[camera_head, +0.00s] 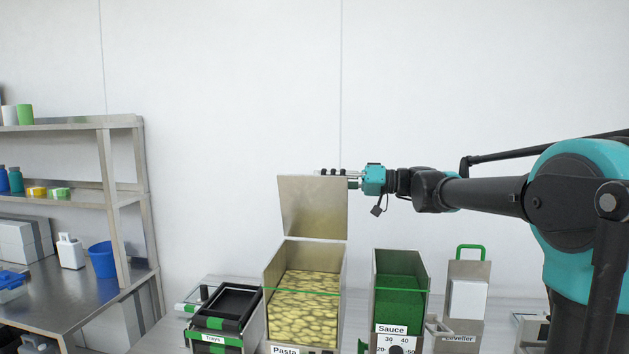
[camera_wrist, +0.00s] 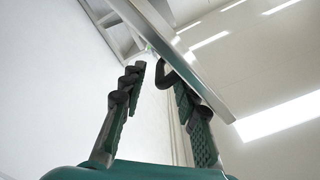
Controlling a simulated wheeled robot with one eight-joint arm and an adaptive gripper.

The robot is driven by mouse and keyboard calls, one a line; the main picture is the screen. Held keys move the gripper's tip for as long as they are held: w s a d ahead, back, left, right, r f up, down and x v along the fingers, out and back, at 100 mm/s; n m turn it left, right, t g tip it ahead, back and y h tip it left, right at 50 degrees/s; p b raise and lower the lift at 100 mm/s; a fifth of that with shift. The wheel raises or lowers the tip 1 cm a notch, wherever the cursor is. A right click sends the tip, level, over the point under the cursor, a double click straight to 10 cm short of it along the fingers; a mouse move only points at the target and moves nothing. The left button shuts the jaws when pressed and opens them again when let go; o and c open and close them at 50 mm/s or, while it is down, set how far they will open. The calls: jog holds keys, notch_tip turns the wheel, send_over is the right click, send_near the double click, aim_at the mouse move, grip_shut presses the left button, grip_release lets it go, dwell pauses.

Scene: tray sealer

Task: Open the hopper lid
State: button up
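The hopper lid (camera_head: 313,208) is a plain metal panel standing upright at the back of the hopper labelled Pasta (camera_head: 337,290). The hopper's top is uncovered and pale yellow pasta (camera_head: 304,303) shows inside. My gripper (camera_head: 330,172) is at the lid's upper right corner, reaching in from the right. In the wrist view the fingers of my gripper (camera_wrist: 160,105) are spread apart with nothing clamped between them. The lid's edge (camera_wrist: 195,72) runs slantwise close to the right finger. I cannot tell whether that finger touches it.
Left of the hopper are black trays (camera_head: 226,302) in a holder. Right of it stand an open sauce hopper (camera_head: 402,262) with green contents and a unit with a green handle (camera_head: 470,248). A metal shelf (camera_head: 115,122) is at the far left. The wall behind is bare.

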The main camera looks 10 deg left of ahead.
aim_at(315, 180)
jog(key=shift+s+a, duration=0.1)
jog(key=shift+a, duration=1.45)
jog(key=c, duration=0.7)
grip_shut()
jog(key=shift+f, duration=0.1)
